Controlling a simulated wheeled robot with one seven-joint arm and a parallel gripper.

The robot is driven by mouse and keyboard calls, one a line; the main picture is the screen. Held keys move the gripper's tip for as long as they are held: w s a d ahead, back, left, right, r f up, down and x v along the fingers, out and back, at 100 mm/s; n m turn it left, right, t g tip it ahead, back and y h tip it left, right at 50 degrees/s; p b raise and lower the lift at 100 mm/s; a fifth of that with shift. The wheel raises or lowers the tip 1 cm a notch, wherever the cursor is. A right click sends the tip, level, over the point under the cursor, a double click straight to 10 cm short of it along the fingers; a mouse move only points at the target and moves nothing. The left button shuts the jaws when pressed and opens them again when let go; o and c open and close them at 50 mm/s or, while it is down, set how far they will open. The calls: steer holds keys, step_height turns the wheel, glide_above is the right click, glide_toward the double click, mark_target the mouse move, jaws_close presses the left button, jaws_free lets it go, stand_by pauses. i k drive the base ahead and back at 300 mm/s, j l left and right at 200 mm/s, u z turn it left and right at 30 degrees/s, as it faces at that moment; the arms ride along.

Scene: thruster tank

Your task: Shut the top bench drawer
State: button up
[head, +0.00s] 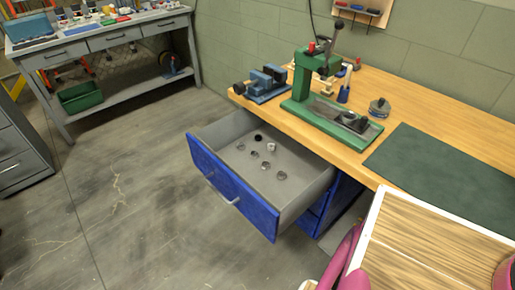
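The top bench drawer (232,200) stands pulled well out from under the wooden workbench (424,98). It has a blue front with a pale bar handle (222,191) and a grey inside. Several small round metal pieces (267,165) and a dark one lie on its floor. Below it, part of another blue drawer front (318,212) shows, partly hidden by the open drawer. My gripper is not in view, so I cannot see it relative to the drawer.
A green press (318,72), a blue vise (264,82) and a dark green mat (447,172) are on the bench. Open concrete floor (130,205) lies left of the drawer. A grey cabinet (18,150) and a grey bench (100,40) stand farther left.

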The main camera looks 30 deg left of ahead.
mark_target(270, 204)
steer(key=u, duration=2.1)
steer(key=i, duration=0.15)
steer(key=l+u, duration=0.05)
